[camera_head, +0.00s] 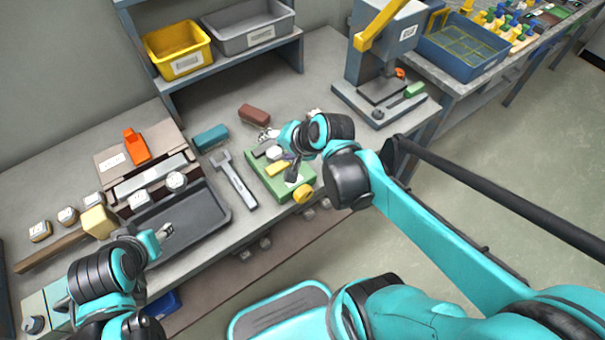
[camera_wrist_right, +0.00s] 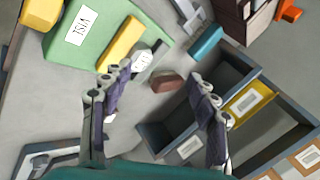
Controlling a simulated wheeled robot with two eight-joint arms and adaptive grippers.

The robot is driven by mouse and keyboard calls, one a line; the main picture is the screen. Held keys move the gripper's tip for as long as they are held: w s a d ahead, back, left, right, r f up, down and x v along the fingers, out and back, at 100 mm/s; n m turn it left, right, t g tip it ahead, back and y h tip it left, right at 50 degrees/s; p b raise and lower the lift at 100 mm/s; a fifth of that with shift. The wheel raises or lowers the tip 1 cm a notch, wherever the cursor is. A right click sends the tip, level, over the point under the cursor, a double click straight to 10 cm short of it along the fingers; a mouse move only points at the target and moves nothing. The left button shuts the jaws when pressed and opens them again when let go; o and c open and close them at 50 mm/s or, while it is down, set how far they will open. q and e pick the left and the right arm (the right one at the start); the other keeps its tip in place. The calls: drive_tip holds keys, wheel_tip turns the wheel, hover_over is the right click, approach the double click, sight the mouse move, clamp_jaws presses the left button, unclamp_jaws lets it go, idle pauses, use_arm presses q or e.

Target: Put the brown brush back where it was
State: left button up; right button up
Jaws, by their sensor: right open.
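The brown brush (camera_head: 254,113) lies on the grey bench in the head view, to the right of a blue block-like brush (camera_head: 211,138). My right gripper (camera_head: 267,135) is just in front of the brown brush, apart from it as far as I can see. In the right wrist view the brown brush (camera_wrist_right: 168,81) shows beyond and between the fingers of my right gripper (camera_wrist_right: 160,75), which are spread wide and empty. My left gripper (camera_head: 165,231) hangs over the dark tray (camera_head: 215,222) at the left; its jaw opening is too small to make out.
A green fixture (camera_head: 262,184) with a yellow part stands below my right gripper. A grey wrench-shaped tool (camera_head: 235,180) lies left of it. A shelf with yellow (camera_head: 178,62) and grey (camera_head: 250,40) bins stands behind. A press (camera_head: 385,88) stands at the right.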

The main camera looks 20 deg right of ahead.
drive_tip(key=s+d+n+h, duration=0.2)
drive_tip(key=s+n+h, duration=0.1)
drive_tip(key=s+n, duration=0.6)
drive_tip(key=shift+s+d+n, duration=0.15)
drive_tip(key=shift+s+n, duration=0.15)
drive_tip(key=shift+s, duration=0.5)
idle(1.1)
